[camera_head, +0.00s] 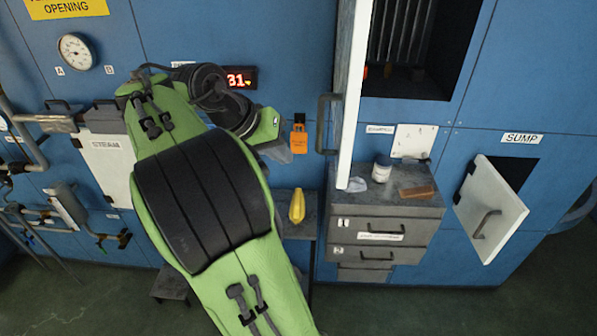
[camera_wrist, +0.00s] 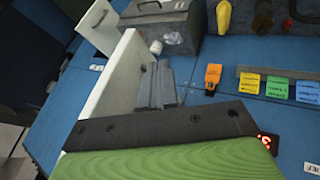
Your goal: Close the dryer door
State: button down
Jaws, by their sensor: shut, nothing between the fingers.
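The dryer door (camera_head: 352,95) is a tall white panel seen nearly edge-on in the head view, swung out from the wall. Its dark bar handle (camera_head: 324,124) is on its left face. Right of it, the dark dryer opening (camera_head: 425,55) shows slats and small reddish objects inside. My gripper (camera_head: 279,153) is left of the door, apart from the handle in the head view, and partly hidden by my wrist. In the wrist view, the grey fingers (camera_wrist: 157,85) are shut and empty, with a white panel (camera_wrist: 117,80), apparently this door, close on their left.
A grey drawer unit (camera_head: 385,225) below the door bears a jar (camera_head: 382,168), a cloth and a brown block (camera_head: 416,192). The white SUMP door (camera_head: 490,210) stands open at right. An orange tag (camera_head: 299,142) and a yellow object (camera_head: 297,206) are near my gripper.

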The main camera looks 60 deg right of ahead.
jog(key=s+d+f+b, duration=0.4)
jog(key=s+d+f, duration=0.2)
jog(key=d+f, duration=0.1)
jog(key=shift+s+d+f+b, duration=0.15)
jog(key=shift+d+f+b, duration=0.2)
jog(key=shift+f, duration=0.25)
